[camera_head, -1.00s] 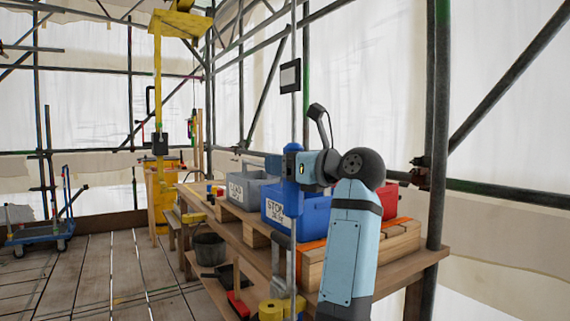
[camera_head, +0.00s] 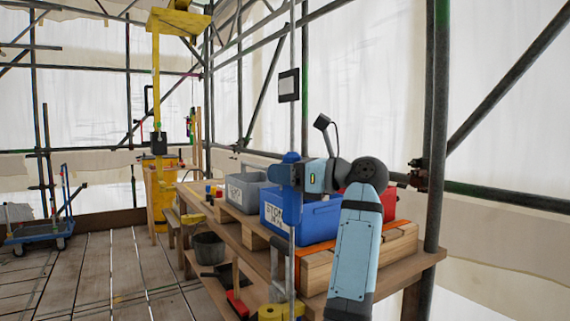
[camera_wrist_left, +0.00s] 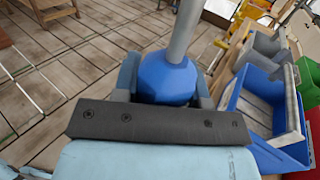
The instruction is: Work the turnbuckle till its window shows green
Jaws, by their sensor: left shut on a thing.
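The turnbuckle (camera_head: 291,157) is a blue body on a thin grey vertical rod (camera_head: 305,60). In the left wrist view its faceted blue end (camera_wrist_left: 166,80) sits between the fingers, with the rod rising from it. My left gripper (camera_head: 284,175) is shut on the blue body, reaching it from the right in the head view. It also shows in the left wrist view (camera_wrist_left: 167,92), one finger on each side of the blue body. No coloured window can be made out; the gripper hides much of the body. My right gripper is not in view.
A wooden bench (camera_head: 405,268) behind the rod carries a blue crate (camera_head: 318,222), a grey crate (camera_head: 236,193) and a red crate (camera_head: 390,203). A dark panel (camera_head: 289,85) is on the rod above. A scaffold pole (camera_head: 438,130) stands right. The plank floor (camera_head: 100,280) at left is open.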

